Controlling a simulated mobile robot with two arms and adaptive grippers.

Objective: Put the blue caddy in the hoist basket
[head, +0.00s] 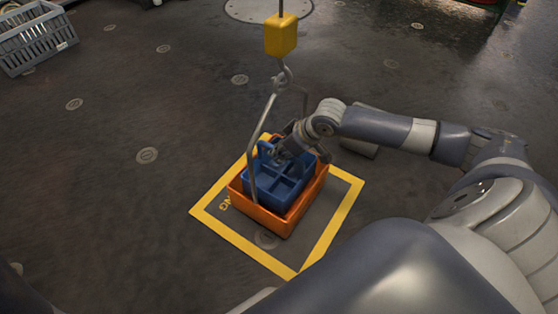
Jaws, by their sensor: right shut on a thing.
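The blue caddy (270,188), a divided tray with an upright handle, is inside the orange hoist basket (262,216). I cannot tell whether it rests on the basket's floor. The basket sits on the floor within a yellow square outline, with its metal bail rising to a hook. My right gripper (273,153) reaches in from the right and is shut on the caddy's handle. The gripper hides part of the handle and the far side of the basket. My left gripper is not in view.
A yellow hoist block (281,35) with a hook (283,77) hangs above the basket. The yellow floor marking (240,242) surrounds the basket. A grey slatted crate (37,40) lies at the far left. The dark floor left of the marking is clear.

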